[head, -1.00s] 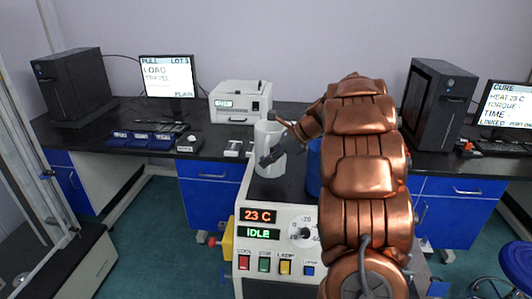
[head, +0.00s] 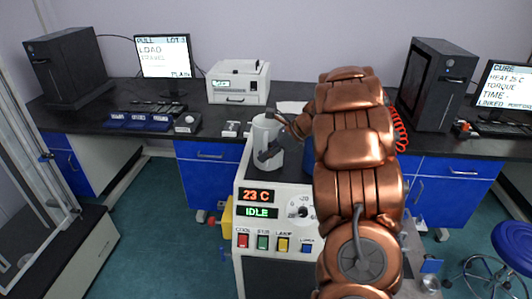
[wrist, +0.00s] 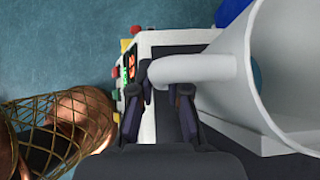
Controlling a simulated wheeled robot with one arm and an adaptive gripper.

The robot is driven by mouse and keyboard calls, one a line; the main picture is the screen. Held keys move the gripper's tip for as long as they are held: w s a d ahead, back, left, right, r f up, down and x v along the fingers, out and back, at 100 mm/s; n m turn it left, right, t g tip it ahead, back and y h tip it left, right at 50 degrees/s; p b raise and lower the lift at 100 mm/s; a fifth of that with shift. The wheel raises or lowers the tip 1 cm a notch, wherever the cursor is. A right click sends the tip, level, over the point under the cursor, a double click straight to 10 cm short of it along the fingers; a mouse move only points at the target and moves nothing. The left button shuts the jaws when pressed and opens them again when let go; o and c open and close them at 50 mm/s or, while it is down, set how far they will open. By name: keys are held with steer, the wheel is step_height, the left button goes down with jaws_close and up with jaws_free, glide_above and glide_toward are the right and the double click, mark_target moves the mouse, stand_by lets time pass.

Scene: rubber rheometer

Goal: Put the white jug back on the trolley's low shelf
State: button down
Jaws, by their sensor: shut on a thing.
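The white jug (head: 267,132) is upright in the head view, over the dark top of the grey-white machine. I cannot tell whether its base touches that top. In the wrist view the jug's open body (wrist: 275,70) fills the right side, and its handle (wrist: 195,69) reaches left between my fingers. My gripper (wrist: 168,92) is shut on this handle. In the head view my gripper (head: 268,154) is a dark shape against the jug's front. My copper arm hides what is to the right of the jug. I cannot make out the trolley's low shelf.
The machine's front panel (head: 275,225) has lit displays, a dial and coloured buttons. A blue object (head: 308,158) stands close right of the jug, partly hidden. The back bench (head: 110,103) carries computers and a white device (head: 238,83). A blue stool (head: 514,245) stands at right. Floor shows at left.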

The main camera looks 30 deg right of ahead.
steer(key=c, duration=1.1)
jaws_free()
steer(key=shift+c, duration=0.2)
steer(key=b+v, duration=0.2)
steer(key=v, duration=1)
steer(key=s+a+f+n+g+h, duration=0.15)
steer(key=s+a+n, duration=0.25)
steer(key=a, duration=0.4)
steer(key=s+a+f+n+g, duration=0.15)
steer(key=s+a+n, duration=0.25)
steer(key=a, duration=0.4)
steer(key=s+a+n+g, duration=0.2)
steer(key=s+a+n, duration=0.15)
steer(key=a, duration=0.45)
steer(key=s+a+f+n+g+h, duration=0.1)
steer(key=s+a+f+n+h, duration=0.1)
steer(key=s+n, duration=0.5)
steer(key=s+a+f+n+g+h, duration=0.2)
steer(key=s+n, duration=0.5)
steer(key=s, duration=0.6)
step_height(320, 180, down, 3)
steer(key=shift+s+a+f+n+h, duration=0.15)
steer(key=shift+a+n+h, duration=0.25)
steer(key=shift+a, duration=0.65)
